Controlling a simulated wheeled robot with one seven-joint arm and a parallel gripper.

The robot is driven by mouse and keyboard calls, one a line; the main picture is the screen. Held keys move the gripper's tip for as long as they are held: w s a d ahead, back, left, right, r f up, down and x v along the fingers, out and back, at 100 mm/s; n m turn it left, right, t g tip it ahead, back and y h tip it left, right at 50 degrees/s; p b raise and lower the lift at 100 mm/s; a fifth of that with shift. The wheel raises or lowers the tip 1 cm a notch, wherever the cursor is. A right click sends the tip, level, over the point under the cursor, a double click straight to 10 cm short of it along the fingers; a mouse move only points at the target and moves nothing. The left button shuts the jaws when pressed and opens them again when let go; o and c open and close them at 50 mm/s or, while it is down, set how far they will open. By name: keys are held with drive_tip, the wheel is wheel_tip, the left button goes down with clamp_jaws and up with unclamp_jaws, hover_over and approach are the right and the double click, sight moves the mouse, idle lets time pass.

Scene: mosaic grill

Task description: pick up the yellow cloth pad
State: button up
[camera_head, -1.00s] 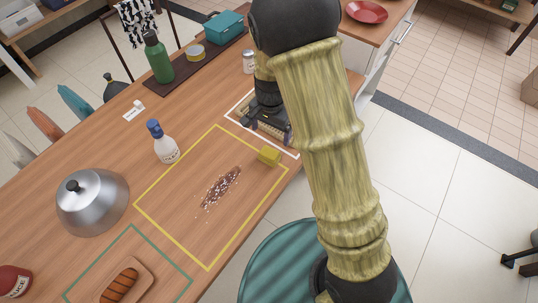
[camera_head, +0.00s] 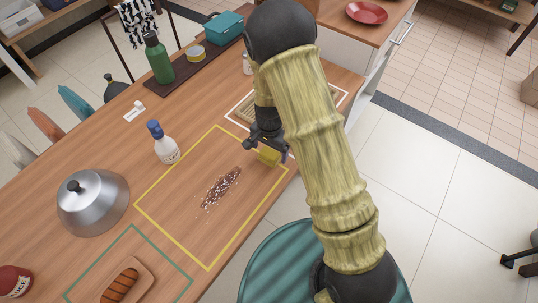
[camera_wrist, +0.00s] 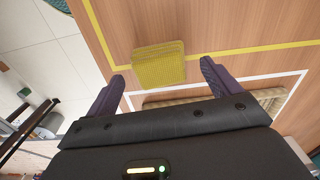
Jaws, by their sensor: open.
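The yellow cloth pad (camera_head: 269,156) is a small block at the right corner of the yellow taped outline on the wooden counter. In the wrist view the pad (camera_wrist: 158,65) lies just beyond and between my fingertips. My gripper (camera_head: 266,150) is open and right above or at the pad in the head view. In the wrist view its two dark fingers (camera_wrist: 160,72) stand apart with nothing held. Part of the pad is hidden by my gripper in the head view, and I cannot tell the exact height between them.
Dark crumbs with white grains (camera_head: 221,187) lie inside the yellow outline. A spray bottle (camera_head: 163,143) with a blue cap stands at its left edge, and a metal dome (camera_head: 92,202) farther left. A white outline with a woven rack (camera_head: 244,107) lies behind my gripper.

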wheel_tip(320, 180, down, 3)
drive_tip(key=shift+r, duration=0.2)
drive_tip(key=shift+c, duration=0.2)
drive_tip(key=c, duration=1)
